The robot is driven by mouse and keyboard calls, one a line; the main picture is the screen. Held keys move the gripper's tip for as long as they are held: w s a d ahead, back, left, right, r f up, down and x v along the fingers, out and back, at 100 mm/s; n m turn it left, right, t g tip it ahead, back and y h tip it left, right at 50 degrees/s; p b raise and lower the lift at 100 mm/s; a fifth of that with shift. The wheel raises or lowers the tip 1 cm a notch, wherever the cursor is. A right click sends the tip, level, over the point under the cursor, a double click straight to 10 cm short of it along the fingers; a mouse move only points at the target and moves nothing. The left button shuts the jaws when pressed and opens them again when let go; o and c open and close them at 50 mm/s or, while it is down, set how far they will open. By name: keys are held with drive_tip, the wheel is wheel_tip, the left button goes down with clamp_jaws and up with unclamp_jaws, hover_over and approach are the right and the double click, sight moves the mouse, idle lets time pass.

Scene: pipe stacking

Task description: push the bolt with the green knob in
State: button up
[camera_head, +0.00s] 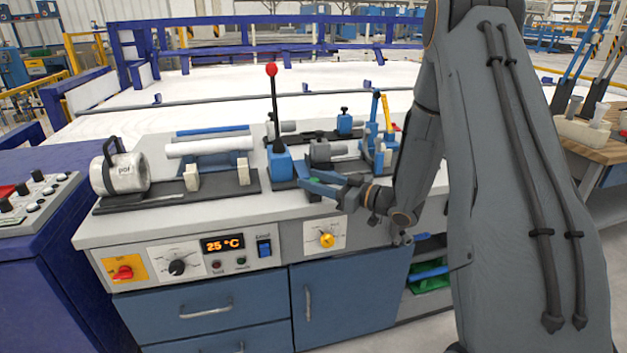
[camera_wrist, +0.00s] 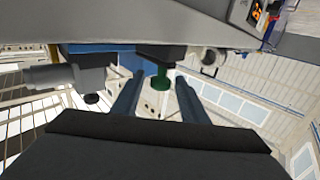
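The green knob (camera_wrist: 160,83) shows in the wrist view beside a dark fitting, in the gap between my gripper's two blue fingers. My gripper (camera_wrist: 160,77) is open, with the fingers apart on either side of the knob in this view. I cannot tell whether they touch it or how deep it sits between them. In the head view my gripper (camera_head: 307,185) is at the front of the bench, by the blue base of the red-topped lever (camera_head: 271,70). The green knob is not visible in the head view, and the bolt's shaft cannot be made out.
The bench (camera_head: 190,222) carries a white pipe (camera_head: 208,147), a white cylinder marked "pof" (camera_head: 120,173) and grey clamps (camera_head: 328,150). A blue and yellow fixture (camera_head: 380,130) stands right of the clamps. A control panel with a yellow knob (camera_head: 327,240) is below my gripper.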

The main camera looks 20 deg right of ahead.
drive_tip(key=shift+w+a, duration=0.1)
drive_tip(key=shift+w, duration=0.05)
clamp_jaws()
drive_tip(key=shift+w, duration=1.4)
unclamp_jaws()
drive_tip(key=shift+w, duration=0.1)
